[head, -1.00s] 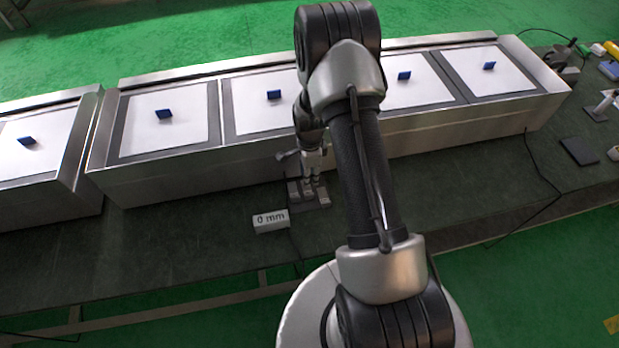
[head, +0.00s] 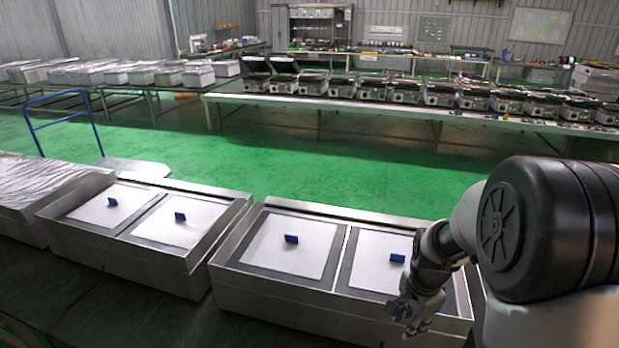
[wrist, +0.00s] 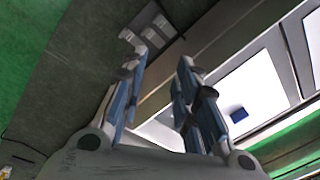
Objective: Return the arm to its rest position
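My gripper (head: 408,308) shows at the lower right of the head view, in front of the nearest metal box, with my arm behind it. In the wrist view, its two fingers (wrist: 162,60) stand apart with nothing between them. The gripper is open and empty. It hangs over the dark table beside the box. Part of my arm at the right edge hides the right end of the box.
Metal boxes (head: 275,303) hold white panels (head: 180,222) with blue tabs (head: 291,239). Small grey blocks (wrist: 133,40) lie on the dark table (wrist: 85,75). A blue-handled cart (head: 65,120) and a long bench (head: 350,107) stand farther back. Green floor (head: 320,165) is clear between.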

